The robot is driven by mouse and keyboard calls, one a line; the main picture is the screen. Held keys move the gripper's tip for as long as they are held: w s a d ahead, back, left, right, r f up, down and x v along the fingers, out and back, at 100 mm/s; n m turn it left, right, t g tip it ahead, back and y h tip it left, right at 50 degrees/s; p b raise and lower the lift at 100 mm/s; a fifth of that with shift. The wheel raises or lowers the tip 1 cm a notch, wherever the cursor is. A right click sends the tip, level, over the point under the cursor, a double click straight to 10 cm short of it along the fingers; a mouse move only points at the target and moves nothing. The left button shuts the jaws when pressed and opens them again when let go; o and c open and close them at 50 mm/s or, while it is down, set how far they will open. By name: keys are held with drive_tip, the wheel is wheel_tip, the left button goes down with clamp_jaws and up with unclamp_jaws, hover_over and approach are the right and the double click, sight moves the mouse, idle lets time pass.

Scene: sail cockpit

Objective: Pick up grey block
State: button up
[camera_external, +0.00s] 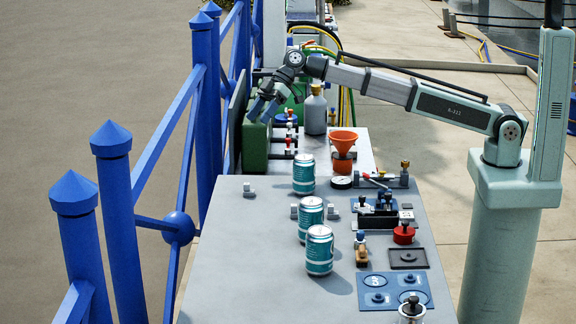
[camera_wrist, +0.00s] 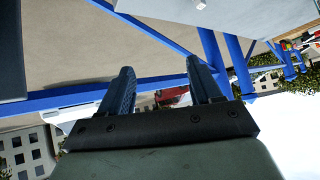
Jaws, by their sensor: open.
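A small grey block (camera_external: 248,190) lies alone on the left part of the grey table (camera_external: 240,260). Two other small light-grey pieces, one on the left (camera_external: 294,211) and one on the right (camera_external: 332,212), lie either side of the middle can. My gripper (camera_external: 262,112) is at the far left end, high up near the green box, well behind the lone grey block. It is open and empty. In the wrist view my gripper (camera_wrist: 158,68) shows two dark fingers apart with nothing between them.
Several teal cans (camera_external: 310,218) stand mid-table. An orange funnel (camera_external: 342,142), a grey bottle (camera_external: 315,112) and a green box (camera_external: 255,145) stand farther back. Blue railing (camera_external: 205,110) runs along the left. Small fittings and a blue plate (camera_external: 395,291) fill the right. The table's front left is clear.

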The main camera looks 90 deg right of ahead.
drive_tip(key=s+a+f+n+g, duration=0.1)
drive_tip(key=s+a+n+g, duration=0.15)
drive_tip(key=s+a, duration=0.35)
drive_tip(key=s+a+f+n+g, duration=0.1)
drive_tip(key=s+a+n, duration=0.2)
drive_tip(key=a, duration=0.6)
drive_tip(key=n+g+h, duration=0.2)
drive_tip(key=n+g, duration=0.1)
drive_tip(key=n, duration=0.2)
approach(333, 205)
drive_tip(key=x, duration=0.4)
drive_tip(key=shift+s+f, duration=0.15)
drive_tip(key=shift+s, duration=0.2)
drive_tip(key=shift+w+x, duration=0.15)
drive_tip(key=shift+x, duration=1.35)
drive_tip(key=shift+w+x, duration=0.2)
drive_tip(key=shift+x, duration=1.25)
drive_tip(key=shift+d, duration=0.1)
drive_tip(key=shift+c, duration=0.5)
drive_tip(key=c, duration=1)
